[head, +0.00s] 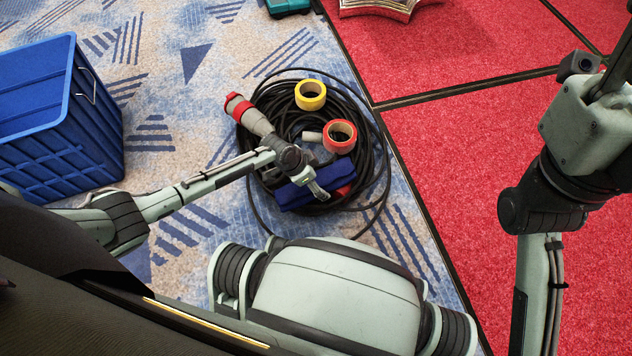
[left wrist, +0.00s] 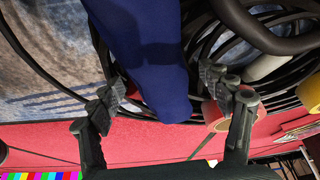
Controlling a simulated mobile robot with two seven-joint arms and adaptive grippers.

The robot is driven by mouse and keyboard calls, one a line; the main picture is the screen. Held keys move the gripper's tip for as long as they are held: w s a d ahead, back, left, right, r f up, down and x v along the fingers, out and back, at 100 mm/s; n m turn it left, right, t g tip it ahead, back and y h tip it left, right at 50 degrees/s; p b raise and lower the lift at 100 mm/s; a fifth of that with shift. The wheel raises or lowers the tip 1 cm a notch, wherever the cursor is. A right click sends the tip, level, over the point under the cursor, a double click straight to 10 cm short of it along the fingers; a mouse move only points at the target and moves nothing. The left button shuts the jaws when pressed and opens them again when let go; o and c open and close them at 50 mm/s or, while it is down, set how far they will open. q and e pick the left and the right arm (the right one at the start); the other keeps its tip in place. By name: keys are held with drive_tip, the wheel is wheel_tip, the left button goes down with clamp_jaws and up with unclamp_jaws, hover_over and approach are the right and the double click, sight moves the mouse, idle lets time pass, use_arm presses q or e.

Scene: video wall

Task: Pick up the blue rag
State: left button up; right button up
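The blue rag (head: 291,196) lies folded on a coil of black cable on the floor in the head view. In the left wrist view the rag (left wrist: 150,45) fills the top middle as a dark blue strip. My left gripper (head: 318,190) is right over the rag and hides part of it. In the left wrist view my left gripper (left wrist: 165,95) is open, with its fingertips apart, one on each side of the rag's end. I cannot tell whether they touch it. My right arm shows at the right edge, but its gripper is out of view.
On the black cable coil (head: 381,165) lie a yellow tape roll (head: 310,84), a red tape roll (head: 329,137) and a red-and-grey connector (head: 244,110). A blue crate (head: 75,150) stands at the left. Red carpet (head: 450,150) is clear at the right.

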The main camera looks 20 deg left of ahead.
use_arm(q)
drive_tip(key=c, duration=1.1)
drive_tip(key=shift+o, duration=0.2)
